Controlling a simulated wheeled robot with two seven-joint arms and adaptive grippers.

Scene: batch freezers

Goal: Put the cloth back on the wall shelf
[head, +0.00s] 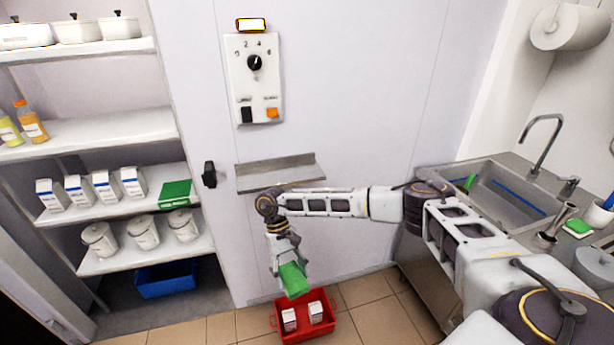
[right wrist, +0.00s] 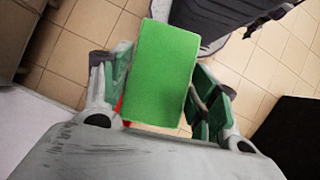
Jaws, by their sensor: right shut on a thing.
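A green cloth (head: 293,279) is held in my right gripper (head: 285,258), which points downward in front of the wall. In the right wrist view the cloth (right wrist: 161,72) is a flat green block between the two fingers of the gripper (right wrist: 158,95). The wall shelf (head: 278,174) is a narrow grey metal ledge with a raised back, under the control panel. Its visible top is bare. The gripper and cloth are below this ledge, apart from it. My left gripper is not in view.
A red crate (head: 273,325) with white cartons stands on the floor below the cloth. A shelving unit (head: 120,133) with cartons, pots and a green item (head: 175,194) stands left. A sink (head: 510,195) is at right. The control panel (head: 255,80) hangs above the ledge.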

